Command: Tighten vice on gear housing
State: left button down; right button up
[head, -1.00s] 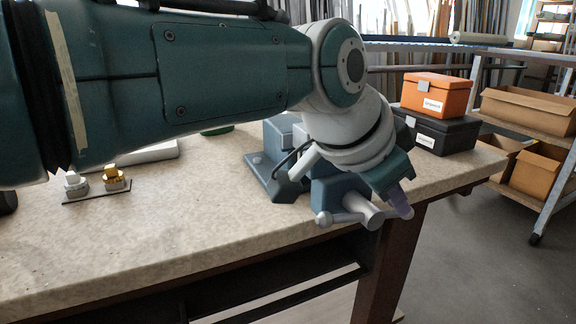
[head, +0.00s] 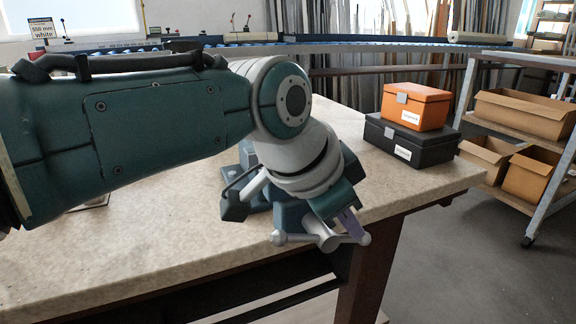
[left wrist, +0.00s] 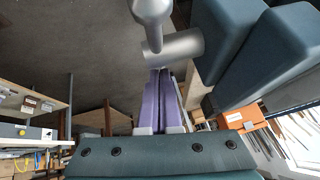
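The blue vice (head: 290,215) stands at the table's front edge, mostly hidden behind my left arm. Its grey screw end (head: 328,240) sticks out over the edge, with a handle bar (head: 292,238) across it, about level, with ball ends. My left gripper (head: 350,222) is just above the bar's right half; contact cannot be told. In the left wrist view its purple fingers (left wrist: 160,78) lie close together, seemingly shut with nothing visible between them. Their tips are beside the grey screw end (left wrist: 174,54) and handle (left wrist: 150,12). The gear housing cannot be made out. My right gripper is out of view.
An orange case (head: 415,107) sits on a black case (head: 408,142) at the table's right. A shelf cart with cardboard boxes (head: 523,113) stands further right. The pale tabletop (head: 150,250) is clear at the front left.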

pick_arm(q)
jog(key=p+v, duration=0.3)
jog(key=v, duration=0.6)
jog(key=shift+r+p, duration=0.25)
jog(key=shift+p, duration=0.15)
jog(key=shift+s, duration=0.15)
